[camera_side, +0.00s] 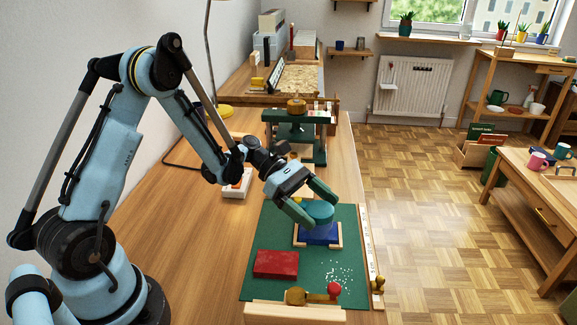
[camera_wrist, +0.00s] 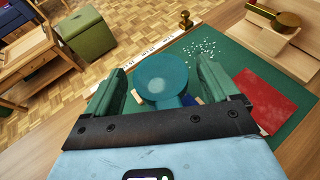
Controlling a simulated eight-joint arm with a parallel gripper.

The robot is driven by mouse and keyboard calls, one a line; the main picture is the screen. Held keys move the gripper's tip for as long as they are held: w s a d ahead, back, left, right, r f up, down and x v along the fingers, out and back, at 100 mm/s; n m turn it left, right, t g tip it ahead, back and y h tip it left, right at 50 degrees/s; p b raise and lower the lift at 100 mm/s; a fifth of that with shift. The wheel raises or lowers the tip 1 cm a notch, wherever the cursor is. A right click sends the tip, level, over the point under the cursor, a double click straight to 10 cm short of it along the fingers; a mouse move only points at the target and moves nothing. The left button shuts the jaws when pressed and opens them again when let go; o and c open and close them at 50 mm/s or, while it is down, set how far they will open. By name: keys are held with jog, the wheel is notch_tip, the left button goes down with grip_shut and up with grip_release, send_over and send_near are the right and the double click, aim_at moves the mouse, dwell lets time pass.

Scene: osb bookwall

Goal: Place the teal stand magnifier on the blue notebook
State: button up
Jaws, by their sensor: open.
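The teal stand magnifier (camera_side: 318,212) has a round disc top and stands over the blue notebook (camera_side: 319,236), seemingly on it; its base contact is hidden. The notebook lies on the green mat (camera_side: 262,232), with light wooden strips along its edges. In the wrist view the magnifier (camera_wrist: 162,74) shows between the spread fingers of my gripper (camera_wrist: 160,68), with gaps visible on both sides. Most of the notebook is hidden there.
A red book (camera_side: 276,264) lies on the mat, near white specks (camera_side: 340,272). A wooden block with a brass piece (camera_side: 296,296) and a red knob (camera_side: 333,289) are at the near edge. A ruler (camera_side: 366,235) runs along the right. A green press (camera_side: 297,125) stands behind.

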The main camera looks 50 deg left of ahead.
jog(key=v, duration=1.2)
jog(key=s+d+r+m+t+y, duration=0.2)
jog(key=m+y, duration=0.4)
jog(key=m, duration=0.4)
jog(key=s+d+r+m+t+y, duration=0.2)
jog(key=s+d+m+y, duration=0.2)
jog(key=m, duration=0.6)
jog(key=s+y, duration=0.2)
jog(key=y, duration=0.1)
jog(key=shift+s+d+m, duration=0.3)
jog(key=shift+s, duration=0.1)
